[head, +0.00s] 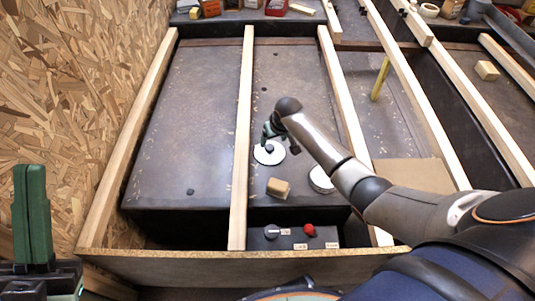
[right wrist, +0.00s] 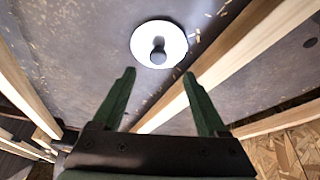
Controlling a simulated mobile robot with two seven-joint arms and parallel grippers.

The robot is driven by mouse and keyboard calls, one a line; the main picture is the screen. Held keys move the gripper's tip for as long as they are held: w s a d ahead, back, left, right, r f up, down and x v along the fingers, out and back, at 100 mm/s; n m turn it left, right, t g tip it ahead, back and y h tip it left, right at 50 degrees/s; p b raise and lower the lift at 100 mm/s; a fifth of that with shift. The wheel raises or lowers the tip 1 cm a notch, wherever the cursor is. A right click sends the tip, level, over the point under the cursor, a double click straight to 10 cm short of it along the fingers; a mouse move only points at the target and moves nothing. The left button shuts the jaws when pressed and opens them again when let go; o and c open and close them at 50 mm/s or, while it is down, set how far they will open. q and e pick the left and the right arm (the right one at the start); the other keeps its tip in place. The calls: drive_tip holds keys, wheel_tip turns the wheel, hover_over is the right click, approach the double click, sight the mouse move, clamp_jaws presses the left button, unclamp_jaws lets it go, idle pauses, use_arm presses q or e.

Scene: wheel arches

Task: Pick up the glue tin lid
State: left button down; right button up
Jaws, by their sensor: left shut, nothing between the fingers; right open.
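The glue tin lid is a white disc (head: 261,158) with a dark knob, lying flat on the dark panel between two wooden battens. It also shows in the right wrist view (right wrist: 142,40), beyond my fingertips. My right gripper (head: 267,137) is just above and behind the lid in the head view, partly covering it. In the right wrist view the green fingers (right wrist: 158,74) are apart and empty, with the knob (right wrist: 158,50) ahead of the gap between them. My left gripper (head: 32,168) is shut and empty at the far left.
A white-topped round tin (head: 320,180) stands beside my right arm. A wooden block (head: 278,187) lies in front of the lid. A control box with a red knob (head: 309,230) sits near the front board (head: 240,266). Long battens (head: 242,130) rise between the bays.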

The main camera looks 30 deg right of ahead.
sight(270, 147)
drive_tip(key=b+x, duration=0.1)
drive_tip(key=x, duration=0.2)
drive_tip(key=shift+w+f+b, duration=0.1)
drive_tip(key=shift+f+b, duration=0.15)
drive_tip(key=shift+b, duration=0.05)
drive_tip(key=b+x, duration=0.4)
drive_tip(key=shift+w+d+f, duration=0.2)
drive_tip(key=shift+w+f, duration=0.1)
drive_tip(key=shift+w, duration=0.05)
use_arm(q)
wheel_tip(270, 147, down, 7)
drive_tip(key=shift+w+d+f, duration=0.15)
drive_tip(key=shift+w+d, duration=0.05)
drive_tip(key=shift+d, duration=0.2)
drive_tip(key=shift+n, duration=0.4)
use_arm(e)
clamp_jaws()
